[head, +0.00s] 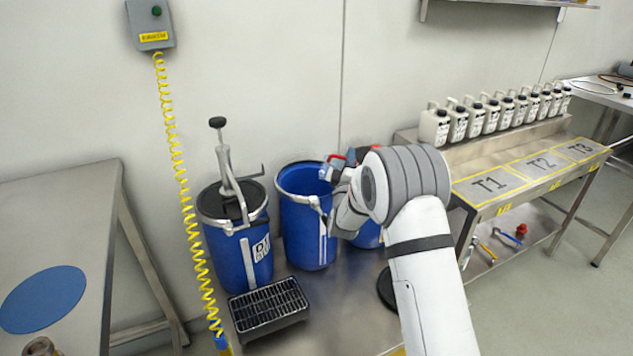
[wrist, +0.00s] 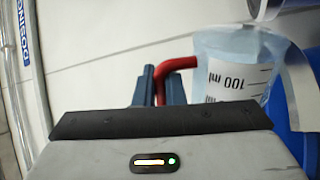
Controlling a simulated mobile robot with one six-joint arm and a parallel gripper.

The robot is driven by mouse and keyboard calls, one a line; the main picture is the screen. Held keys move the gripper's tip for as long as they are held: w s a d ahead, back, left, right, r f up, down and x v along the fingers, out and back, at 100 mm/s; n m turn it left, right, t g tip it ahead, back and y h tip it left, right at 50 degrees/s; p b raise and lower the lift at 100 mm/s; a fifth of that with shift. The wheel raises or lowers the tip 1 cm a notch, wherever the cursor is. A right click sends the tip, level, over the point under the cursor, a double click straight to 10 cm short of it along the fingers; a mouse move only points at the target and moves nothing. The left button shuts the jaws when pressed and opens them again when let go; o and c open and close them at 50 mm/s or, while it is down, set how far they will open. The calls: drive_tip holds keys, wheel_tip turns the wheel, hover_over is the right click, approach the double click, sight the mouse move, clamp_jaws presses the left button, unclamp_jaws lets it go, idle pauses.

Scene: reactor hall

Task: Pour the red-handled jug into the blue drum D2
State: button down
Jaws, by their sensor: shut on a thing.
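The red-handled jug shows in the wrist view as a clear, pale vessel (wrist: 235,62) with black volume marks and a red handle (wrist: 178,66). My gripper (wrist: 158,82) is shut on that handle. In the head view a bit of red handle (head: 336,157) shows at my gripper (head: 345,168), above the right rim of an open blue drum (head: 305,235). My wrist hides most of the jug there. No label is readable on this drum, so I cannot confirm it is D2. A blue drum wall (wrist: 280,115) lies beside the jug in the wrist view. The jug's contents are unclear.
A lidded blue drum (head: 238,250) labelled D1, with a pump, stands left of the open drum. Another blue drum (head: 368,237) is partly behind my arm. A black grate (head: 268,305) lies in front. White bottles (head: 435,126) line a bench at right. A yellow coiled hose (head: 180,170) hangs left.

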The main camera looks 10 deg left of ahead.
drive_tip(key=shift+d+m+h+b, duration=0.4)
drive_tip(key=shift+d+m, duration=0.25)
drive_tip(key=shift+m, duration=0.05)
drive_tip(key=shift+w+d+f+m+b, duration=0.1)
drive_tip(key=shift+d+f+m+b, duration=0.1)
drive_tip(key=shift+m+b, duration=0.45)
drive_tip(key=w+d+f+m+g+h+b, duration=0.1)
drive_tip(key=d+f+m+g+h+b, duration=0.2)
drive_tip(key=d+f+m+b, duration=0.3)
drive_tip(key=shift+d+m+g+h+b, duration=0.3)
drive_tip(key=shift+d+m+g+b, duration=0.35)
drive_tip(key=shift+m+b, duration=2.9)
drive_tip(key=shift+w+m+p, duration=0.1)
drive_tip(key=shift+m+p, duration=0.8)
drive_tip(key=shift+m, duration=0.1)
